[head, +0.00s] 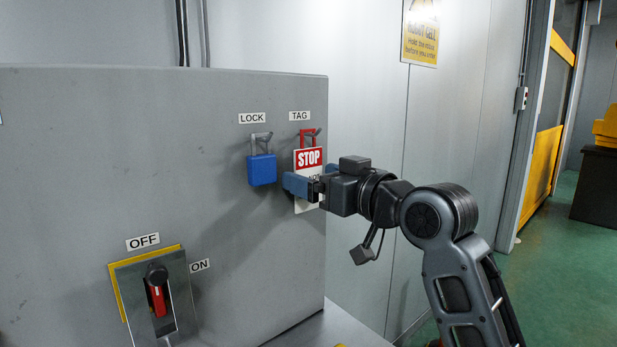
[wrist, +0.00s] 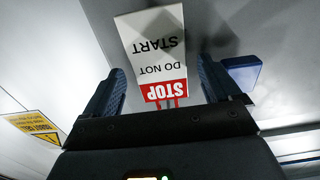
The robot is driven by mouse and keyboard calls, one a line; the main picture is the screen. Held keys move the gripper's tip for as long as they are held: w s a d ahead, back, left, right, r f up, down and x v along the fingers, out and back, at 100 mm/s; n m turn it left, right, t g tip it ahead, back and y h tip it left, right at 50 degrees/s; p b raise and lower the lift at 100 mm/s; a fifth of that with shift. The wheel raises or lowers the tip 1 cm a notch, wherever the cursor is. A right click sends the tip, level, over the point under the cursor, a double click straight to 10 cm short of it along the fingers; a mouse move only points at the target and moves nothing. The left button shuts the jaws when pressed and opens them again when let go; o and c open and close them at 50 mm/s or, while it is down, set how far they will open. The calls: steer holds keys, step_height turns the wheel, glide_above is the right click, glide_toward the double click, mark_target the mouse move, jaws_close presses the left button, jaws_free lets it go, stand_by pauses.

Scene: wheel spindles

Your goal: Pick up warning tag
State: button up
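The warning tag (head: 309,159) is white with a red STOP panel. It hangs by a red loop from a hook under the TAG label on the grey cabinet. In the wrist view the tag (wrist: 157,45) appears upside down, reading DO NOT START. My gripper (head: 303,186) is at the tag's lower part and hides some of it in the head view. In the wrist view my gripper (wrist: 160,72) is open, with one dark blue finger on each side of the tag and gaps between. Whether the fingertips reach the tag's depth is unclear.
A blue padlock (head: 262,169) hangs from a hook just left of the tag, close to my fingers. The grey cabinet (head: 80,170) has an OFF/ON switch with a red handle (head: 157,295) at lower left. A yellow sign (head: 421,35) is on the wall; open floor lies at right.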

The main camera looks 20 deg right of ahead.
steer(key=c, duration=1)
steer(key=shift+r, duration=0.2)
steer(key=shift+r, duration=0.6)
steer(key=p+v, duration=0.5)
steer(key=v, duration=1.3)
steer(key=shift+r, duration=0.1)
